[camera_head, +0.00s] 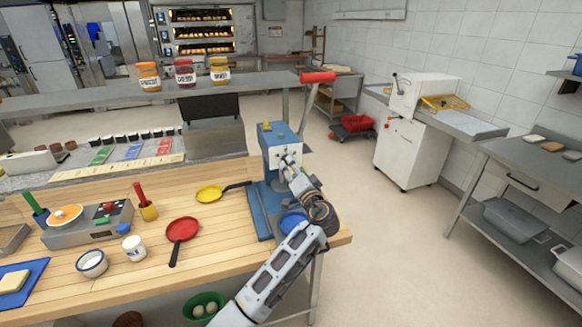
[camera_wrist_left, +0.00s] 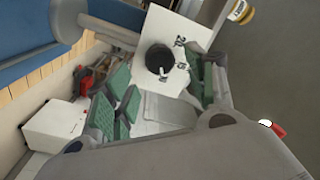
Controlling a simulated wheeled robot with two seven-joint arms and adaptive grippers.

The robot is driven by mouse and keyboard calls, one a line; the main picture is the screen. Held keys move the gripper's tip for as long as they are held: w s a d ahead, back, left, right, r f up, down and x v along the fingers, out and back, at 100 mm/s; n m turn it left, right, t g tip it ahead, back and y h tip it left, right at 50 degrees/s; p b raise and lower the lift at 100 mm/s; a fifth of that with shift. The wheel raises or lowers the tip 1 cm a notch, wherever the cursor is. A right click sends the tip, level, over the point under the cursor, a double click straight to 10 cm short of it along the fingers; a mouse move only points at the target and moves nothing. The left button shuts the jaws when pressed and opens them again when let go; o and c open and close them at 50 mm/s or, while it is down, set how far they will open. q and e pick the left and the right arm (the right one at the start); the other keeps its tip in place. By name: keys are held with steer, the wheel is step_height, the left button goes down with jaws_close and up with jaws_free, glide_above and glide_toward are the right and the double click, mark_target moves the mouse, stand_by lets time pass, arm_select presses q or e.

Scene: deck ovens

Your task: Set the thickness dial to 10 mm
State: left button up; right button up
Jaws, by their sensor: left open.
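The thickness dial (camera_wrist_left: 160,58) is a round black knob with a pale pointer mark on a white plate (camera_wrist_left: 188,28). Dark printed figures stand to its right; I cannot read the exact setting. The plate is on the front of a blue machine (camera_head: 268,140) at the right end of the wooden counter. My left gripper (camera_wrist_left: 163,92) is open, its green pads to either side of the view of the knob. Whether they touch it cannot be told. In the head view, my left gripper (camera_head: 287,168) is at the machine's front and partly hides the plate. My right gripper is not in view.
On the wooden counter (camera_head: 120,280) are a red pan (camera_head: 182,232), a yellow pan (camera_head: 210,194) and a scale (camera_head: 88,224). A shelf with jars (camera_head: 185,73) stands behind. Open floor (camera_head: 390,250) lies right.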

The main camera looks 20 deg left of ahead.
arm_select(q)
steer(key=v, duration=0.8)
steer(key=shift+s+d, duration=0.25)
steer(key=shift+s, duration=0.05)
steer(key=shift+f, duration=0.1)
